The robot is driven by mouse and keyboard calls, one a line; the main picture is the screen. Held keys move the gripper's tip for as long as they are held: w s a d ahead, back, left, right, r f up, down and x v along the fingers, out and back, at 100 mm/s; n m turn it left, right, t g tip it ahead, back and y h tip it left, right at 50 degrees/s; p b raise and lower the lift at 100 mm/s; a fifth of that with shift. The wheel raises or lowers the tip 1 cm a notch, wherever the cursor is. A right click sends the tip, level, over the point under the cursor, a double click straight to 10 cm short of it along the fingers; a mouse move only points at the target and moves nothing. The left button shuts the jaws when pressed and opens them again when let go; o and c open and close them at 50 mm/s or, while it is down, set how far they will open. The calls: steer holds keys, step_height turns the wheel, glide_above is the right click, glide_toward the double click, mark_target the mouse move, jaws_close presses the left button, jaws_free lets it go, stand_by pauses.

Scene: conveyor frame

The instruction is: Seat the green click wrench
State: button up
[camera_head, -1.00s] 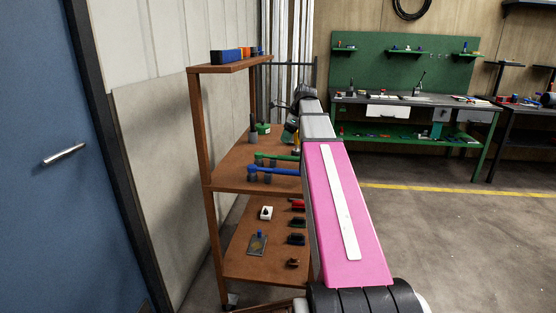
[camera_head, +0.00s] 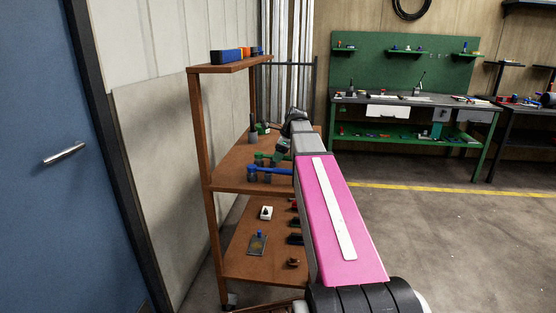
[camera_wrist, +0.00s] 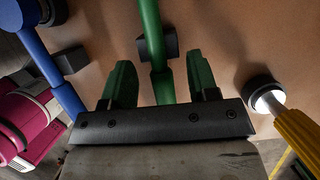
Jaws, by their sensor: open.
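The green click wrench (camera_wrist: 150,22) lies on the brown middle shelf, with a dark cradle block (camera_wrist: 156,47) at its shaft. In the wrist view its green shaft runs down between the two fingers of my gripper (camera_wrist: 159,82). The fingers are open, one on each side of the shaft, with gaps visible on both sides. The shaft's lower end is hidden behind the gripper body. In the head view my arm covers most of the wrench.
A blue wrench (camera_wrist: 48,66) lies left of the green one, by its own dark block; it also shows in the head view (camera_head: 272,171). A yellow-handled tool (camera_wrist: 297,132) is close on the right. The shelf rack's post (camera_head: 201,130) stands left. A lower shelf holds small parts.

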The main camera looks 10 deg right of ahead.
steer(key=shift+c, duration=0.3)
jaws_close()
steer(key=shift+r, duration=0.2)
